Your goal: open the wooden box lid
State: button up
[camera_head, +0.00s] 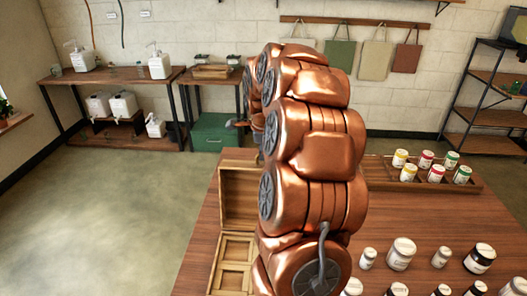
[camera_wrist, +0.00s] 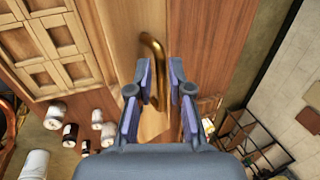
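The wooden box (camera_head: 235,264) sits at the table's left edge in the head view, its compartmented inside showing. A framed wooden panel, seemingly the lid (camera_head: 238,192), stands up behind these compartments; my arm hides its right part. In the wrist view the compartments (camera_wrist: 48,45) show at upper left, beside a pale wooden panel with a curved brass handle (camera_wrist: 152,62). My gripper (camera_wrist: 160,108) is open, its dark fingers either side of the handle's near end. I cannot tell whether they touch it. My arm largely hides the gripper in the head view.
Several jars (camera_head: 401,253) stand on the table (camera_head: 205,262) right of my arm. A wooden tray (camera_head: 470,183) holds more jars behind them. A side table (camera_head: 138,78) with pump bottles, a green cabinet (camera_head: 212,131) and a shelf (camera_head: 495,117) stand farther back. The left floor is clear.

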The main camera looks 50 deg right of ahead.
grip_shut()
jog(key=shift+f+b, duration=0.1)
jog(key=shift+b, duration=0.85)
